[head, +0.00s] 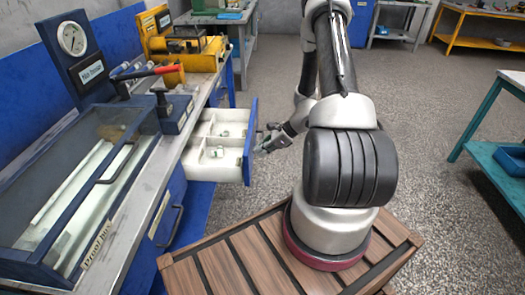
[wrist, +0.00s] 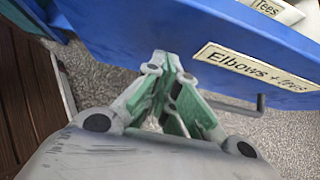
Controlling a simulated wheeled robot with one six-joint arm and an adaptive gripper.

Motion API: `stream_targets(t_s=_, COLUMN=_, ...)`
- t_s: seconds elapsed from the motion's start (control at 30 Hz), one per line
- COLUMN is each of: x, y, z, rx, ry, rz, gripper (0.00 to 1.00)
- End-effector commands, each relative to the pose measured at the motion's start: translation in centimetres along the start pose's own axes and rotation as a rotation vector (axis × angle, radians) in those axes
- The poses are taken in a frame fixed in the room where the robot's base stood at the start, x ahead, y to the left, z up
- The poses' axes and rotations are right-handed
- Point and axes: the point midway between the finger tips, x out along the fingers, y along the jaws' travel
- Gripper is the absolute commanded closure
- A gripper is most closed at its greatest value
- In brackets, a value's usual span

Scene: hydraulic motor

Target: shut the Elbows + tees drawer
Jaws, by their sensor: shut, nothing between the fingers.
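The Elbows + tees drawer (head: 251,142) stands pulled out from the bench, its blue front facing my arm. Its white inside has compartments with small fittings in them. In the wrist view, the blue drawer front (wrist: 130,22) fills the top, with the label "Elbows + tees" (wrist: 258,68) and a grey bar handle (wrist: 261,103) at its right. My gripper (head: 264,147) is shut and empty, just outside the drawer front. In the wrist view, the closed fingertips (wrist: 161,58) are at the front, left of the label; I cannot tell whether they touch it.
A bench with a clear-lidded "Proof bay" case (head: 85,190) and a pressure gauge (head: 72,39) stands at the left. Another blue drawer front with a handle (head: 170,226) is below it. Speckled floor is free behind my arm. A teal-legged table (head: 483,115) stands at the right.

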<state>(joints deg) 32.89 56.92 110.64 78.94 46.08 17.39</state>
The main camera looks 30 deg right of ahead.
Motion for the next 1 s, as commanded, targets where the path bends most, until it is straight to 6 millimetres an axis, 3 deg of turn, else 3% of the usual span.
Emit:
stream_targets(t_s=0.17, x=0.6, y=0.0, z=0.6, rx=-0.001, ry=0.0, rz=0.001, gripper=1.0)
stream_targets(t_s=0.37, x=2.7, y=0.1, z=2.8, rx=-0.003, ry=0.0, rz=0.003, gripper=1.0)
stream_targets(t_s=1.0, x=14.2, y=0.1, z=14.2, rx=-0.004, ry=-0.001, rz=0.002, gripper=1.0)
